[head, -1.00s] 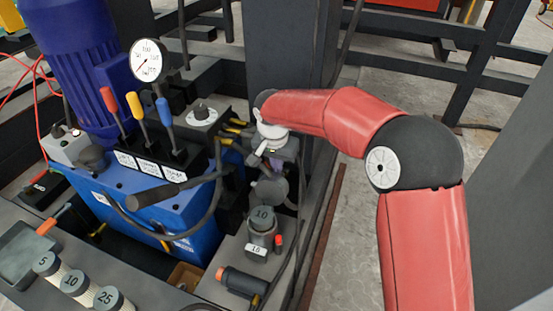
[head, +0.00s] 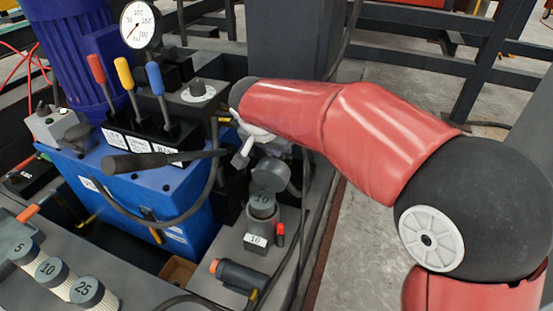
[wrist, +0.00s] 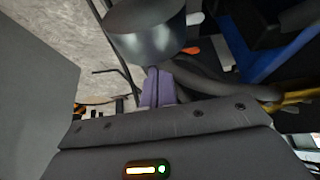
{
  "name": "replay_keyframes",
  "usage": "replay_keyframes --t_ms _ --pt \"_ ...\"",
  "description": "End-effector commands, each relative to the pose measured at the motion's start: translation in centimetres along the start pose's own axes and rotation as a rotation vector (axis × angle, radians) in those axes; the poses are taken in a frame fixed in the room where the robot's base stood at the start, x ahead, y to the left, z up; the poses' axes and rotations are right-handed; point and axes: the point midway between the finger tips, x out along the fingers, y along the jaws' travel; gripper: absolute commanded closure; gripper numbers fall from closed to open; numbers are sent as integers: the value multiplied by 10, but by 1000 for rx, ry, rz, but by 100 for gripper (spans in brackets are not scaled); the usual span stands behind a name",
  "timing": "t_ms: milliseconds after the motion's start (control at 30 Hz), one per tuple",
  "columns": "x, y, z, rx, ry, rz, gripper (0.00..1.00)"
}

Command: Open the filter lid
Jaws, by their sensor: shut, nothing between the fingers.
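A round dark-grey cap (head: 270,174), which looks like the filter lid, sits on the pipework right of the blue tank in the head view. I cannot tell whether it is raised. Just below it stands a grey cylinder marked 10 (head: 262,206). My gripper (head: 243,154) is just above and left of the cap, partly hidden behind my red arm. In the wrist view, my shut, empty fingers (wrist: 158,74) point at a dark cylinder (wrist: 146,32), which may be the cap. Its lower edge overlaps the fingertips; I cannot tell whether they touch.
The blue tank (head: 130,205) carries three levers and a black hose (head: 190,212) close to my gripper. A pressure gauge (head: 141,25) stands behind. Numbered filter elements (head: 52,270) stand at lower left. A dark post (head: 290,45) rises behind. Open floor (head: 375,240) lies right.

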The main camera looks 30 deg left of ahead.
Motion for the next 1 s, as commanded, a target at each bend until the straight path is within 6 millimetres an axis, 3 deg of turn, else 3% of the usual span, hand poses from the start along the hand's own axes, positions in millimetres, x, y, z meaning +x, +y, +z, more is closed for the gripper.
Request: replay_keyframes --t_ms 533,1000 --pt "-6 0 1 0 21 -1 100" --pt "-74 0 2 1 22 -1 100"
